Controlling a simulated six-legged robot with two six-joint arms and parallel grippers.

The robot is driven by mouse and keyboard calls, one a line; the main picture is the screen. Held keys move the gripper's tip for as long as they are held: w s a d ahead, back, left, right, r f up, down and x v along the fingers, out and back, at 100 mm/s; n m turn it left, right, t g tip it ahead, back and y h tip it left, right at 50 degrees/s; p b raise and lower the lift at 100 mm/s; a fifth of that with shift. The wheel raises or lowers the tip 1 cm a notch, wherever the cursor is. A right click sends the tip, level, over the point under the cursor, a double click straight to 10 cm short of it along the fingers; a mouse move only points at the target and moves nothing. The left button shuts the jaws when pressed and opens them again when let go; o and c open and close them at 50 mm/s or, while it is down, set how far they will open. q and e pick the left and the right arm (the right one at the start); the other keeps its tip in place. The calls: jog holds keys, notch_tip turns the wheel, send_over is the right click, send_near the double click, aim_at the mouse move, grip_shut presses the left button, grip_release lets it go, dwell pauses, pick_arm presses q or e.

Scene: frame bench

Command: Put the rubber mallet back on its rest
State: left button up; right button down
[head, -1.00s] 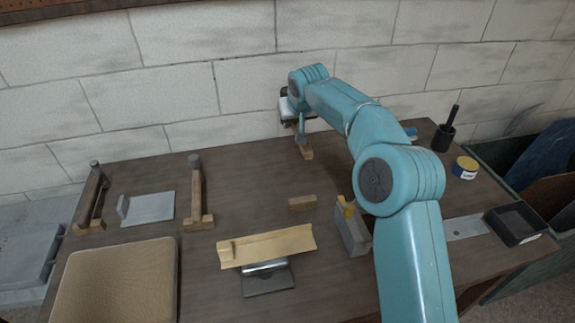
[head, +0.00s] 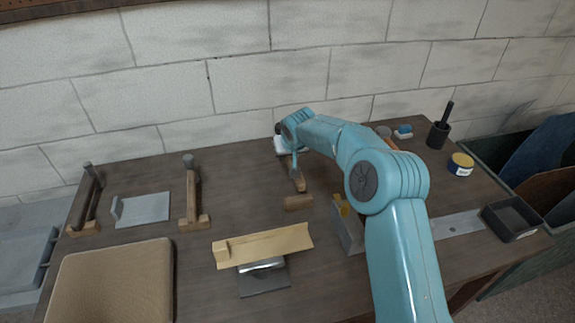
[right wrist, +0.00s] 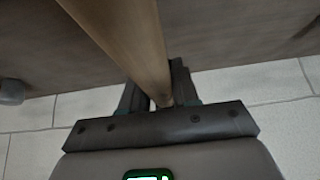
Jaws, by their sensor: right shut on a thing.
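My right gripper (head: 294,172) is at the back middle of the bench, shut on a wooden handle (head: 299,183), which I take to be the mallet's. In the right wrist view the handle (right wrist: 125,40) runs between the fingers (right wrist: 160,97) and out of the top. I cannot make out the mallet's head. My left gripper is not in view.
A small wooden block (head: 298,203) lies just in front of the held handle. A tan angled piece (head: 270,244), a grey holder (head: 347,232), a tan pad (head: 112,285) and a black tray (head: 511,220) stand nearer. A brick wall (head: 270,75) closes the back. Bench between middle-left stand and gripper is clear.

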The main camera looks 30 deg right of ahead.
notch_tip(320, 180, down, 5)
jog(key=shift+w+r+p, duration=0.1)
jog(key=shift+p, duration=0.2)
jog(key=shift+f+b, duration=0.25)
jog(key=shift+b, duration=0.05)
jog(key=c, duration=0.8)
grip_release()
jog(key=shift+c, duration=0.2)
jog(key=shift+r, duration=0.1)
